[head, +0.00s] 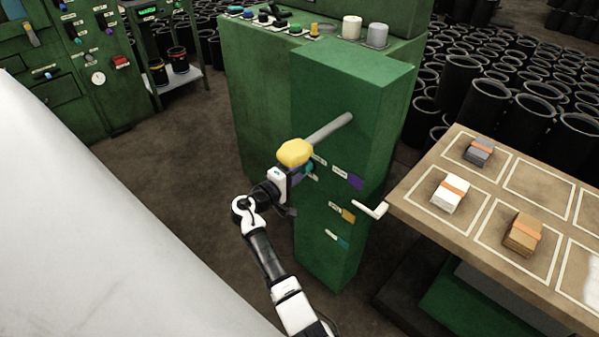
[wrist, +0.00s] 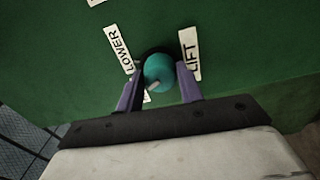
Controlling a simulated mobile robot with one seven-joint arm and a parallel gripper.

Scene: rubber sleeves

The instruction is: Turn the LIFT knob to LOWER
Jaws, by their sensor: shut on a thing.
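The teal round knob (wrist: 158,70) sits on the green cabinet face between a LOWER label (wrist: 118,48) on the left and a LIFT label (wrist: 189,54) on the right. A short pale mark shows on the knob's lower left side in the wrist view. My gripper (wrist: 160,78) has its purple fingers on either side of the knob and is shut on it. In the head view, my gripper (head: 298,174) is against the front of the green cabinet (head: 325,225), and only a bit of the teal knob (head: 309,168) shows beside it.
A grey bar (head: 328,128) with a yellow end (head: 294,152) sticks out just above my gripper. A white handle (head: 370,209) juts out lower right. A table (head: 425,208) with several banded stacks stands at the right. Open floor lies to the left.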

